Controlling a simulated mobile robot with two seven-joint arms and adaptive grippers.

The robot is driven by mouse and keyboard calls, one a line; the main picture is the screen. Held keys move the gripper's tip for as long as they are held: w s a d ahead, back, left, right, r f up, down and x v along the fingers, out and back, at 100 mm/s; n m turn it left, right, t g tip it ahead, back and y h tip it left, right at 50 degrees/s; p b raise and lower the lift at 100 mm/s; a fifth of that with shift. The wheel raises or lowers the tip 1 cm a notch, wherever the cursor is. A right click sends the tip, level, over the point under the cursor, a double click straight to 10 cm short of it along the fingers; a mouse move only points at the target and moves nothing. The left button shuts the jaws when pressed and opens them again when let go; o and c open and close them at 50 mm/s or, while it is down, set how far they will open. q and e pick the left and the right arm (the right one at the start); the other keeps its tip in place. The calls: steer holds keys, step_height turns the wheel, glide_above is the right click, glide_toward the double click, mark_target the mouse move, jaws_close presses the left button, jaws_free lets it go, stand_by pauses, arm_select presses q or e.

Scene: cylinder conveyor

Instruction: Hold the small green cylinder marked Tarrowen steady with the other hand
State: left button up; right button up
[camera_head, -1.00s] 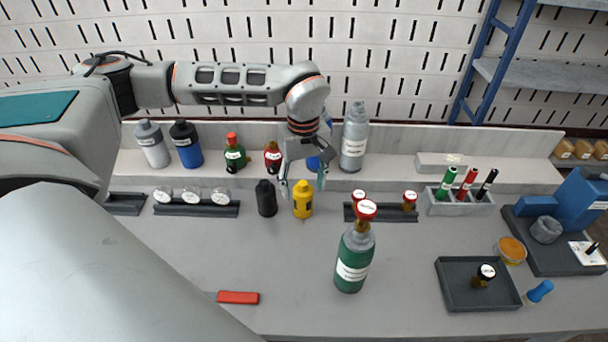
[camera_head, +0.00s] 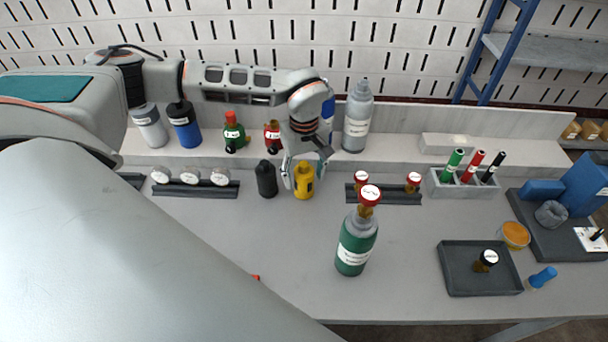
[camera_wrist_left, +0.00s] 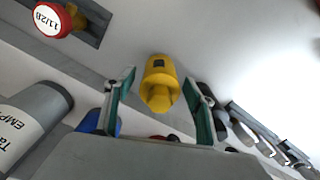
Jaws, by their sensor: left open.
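A green cylinder with a grey shoulder (camera_head: 355,245) stands upright on the bench, right of the middle. It has a brass valve with a red-rimmed round face (camera_head: 370,195) on top; its white label is too small to read. My left gripper (camera_head: 305,182) is behind and left of it, apart from it, with its fingers open on either side of a yellow cap (camera_head: 304,184). In the left wrist view the yellow cap (camera_wrist_left: 160,84) sits between the spread fingers (camera_wrist_left: 158,76), with gaps showing on both sides. My right gripper is not in view.
A black cap (camera_head: 266,180) stands left of the yellow one. A rack with red-topped valves (camera_head: 390,198) lies behind the green cylinder. A dark tray (camera_head: 465,284) with a valve is at right. Several bottles, including a smaller green one (camera_head: 234,137), line the back ledge.

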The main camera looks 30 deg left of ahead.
arm_select(q)
steer(key=shift+f, duration=0.1)
steer(key=shift+c, duration=0.8)
steer(key=c, duration=1.1)
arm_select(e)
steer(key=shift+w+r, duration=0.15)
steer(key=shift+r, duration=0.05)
